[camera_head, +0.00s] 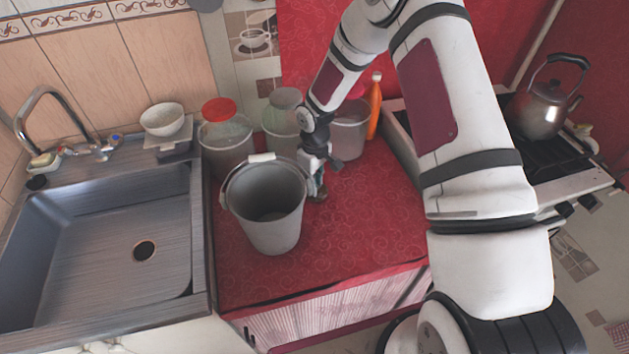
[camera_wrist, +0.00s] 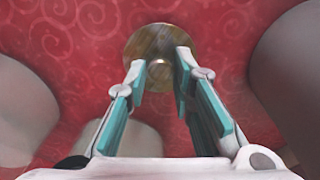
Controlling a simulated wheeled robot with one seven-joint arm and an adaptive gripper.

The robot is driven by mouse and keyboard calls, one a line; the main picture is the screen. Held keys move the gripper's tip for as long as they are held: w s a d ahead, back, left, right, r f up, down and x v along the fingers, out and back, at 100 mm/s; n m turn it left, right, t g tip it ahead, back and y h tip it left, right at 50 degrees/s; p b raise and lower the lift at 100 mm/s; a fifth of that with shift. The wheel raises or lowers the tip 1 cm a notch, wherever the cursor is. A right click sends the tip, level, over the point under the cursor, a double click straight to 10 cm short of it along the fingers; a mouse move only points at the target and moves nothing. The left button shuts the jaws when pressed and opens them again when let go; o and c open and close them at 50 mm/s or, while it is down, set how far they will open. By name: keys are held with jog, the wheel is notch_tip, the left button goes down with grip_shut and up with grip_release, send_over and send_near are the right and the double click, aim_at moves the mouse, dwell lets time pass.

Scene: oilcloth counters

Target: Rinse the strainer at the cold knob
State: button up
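The strainer (camera_wrist: 150,38) is a round, brass-coloured disc with a small raised knob, lying on the red oilcloth in the wrist view. In the head view, only a small brownish part of it (camera_head: 320,196) shows below my gripper (camera_head: 317,184). In the wrist view, my gripper (camera_wrist: 160,66) points down at the strainer. Its two fingers are apart, one on each side of the knob, and whether they touch the disc is unclear. The cold knob (camera_head: 116,138) has a blue mark and sits at the right of the tap (camera_head: 40,95) behind the sink (camera_head: 95,245).
A large grey bucket (camera_head: 265,205) stands just left of my gripper. Several other containers, including a red-lidded one (camera_head: 225,140), and an orange bottle (camera_head: 375,105) stand behind. A white bowl (camera_head: 162,119) is by the sink. The front right counter (camera_head: 370,225) is clear.

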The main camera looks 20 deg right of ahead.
jog(key=shift+o, duration=0.4)
jog(key=shift+r, duration=0.1)
jog(key=shift+r, duration=0.2)
jog(key=s+d+r+m+t+h+b, duration=0.1)
jog(key=s+r, duration=0.1)
jog(key=r, duration=0.9)
jog(key=s+d+r, duration=0.1)
jog(key=s+r, duration=0.1)
jog(key=r, duration=0.9)
jog(key=s+d+r+m+t, duration=0.1)
jog(key=s+r+m+t, duration=0.1)
jog(key=s+r, duration=0.75)
jog(key=s+r+m+t+y, duration=0.1)
jog(key=s+r+m+t, duration=0.1)
jog(key=s+r, duration=0.6)
jog(key=s+m, duration=0.1)
jog(key=s, duration=0.6)
jog(key=shift+s+m, duration=0.25)
jog(key=shift+m, duration=0.15)
